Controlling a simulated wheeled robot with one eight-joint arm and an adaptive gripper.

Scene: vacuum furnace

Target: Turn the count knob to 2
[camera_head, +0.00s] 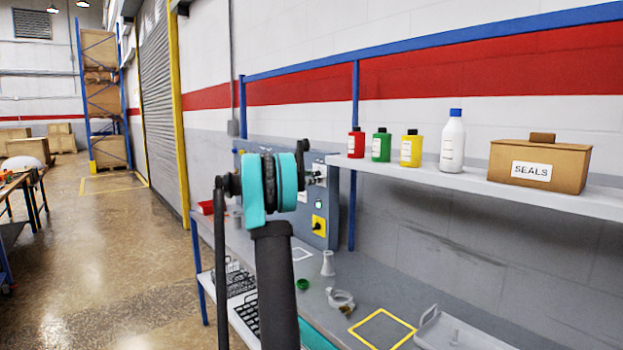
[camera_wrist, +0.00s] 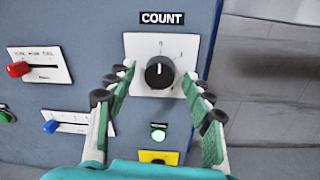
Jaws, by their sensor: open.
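The black round count knob (camera_wrist: 157,80) sits on a white plate (camera_wrist: 133,42) below the COUNT label (camera_wrist: 162,18) in the wrist view. A short white pointer line on it points about straight up. Faint marks stand above and to the upper right of the knob, too blurred to read surely. My gripper (camera_wrist: 160,70) is open, with one green-padded finger to each side of the knob; I cannot tell whether either touches it.
A shelf (camera_head: 405,172) with bottles and a SEALS box (camera_head: 540,165) is to the right.

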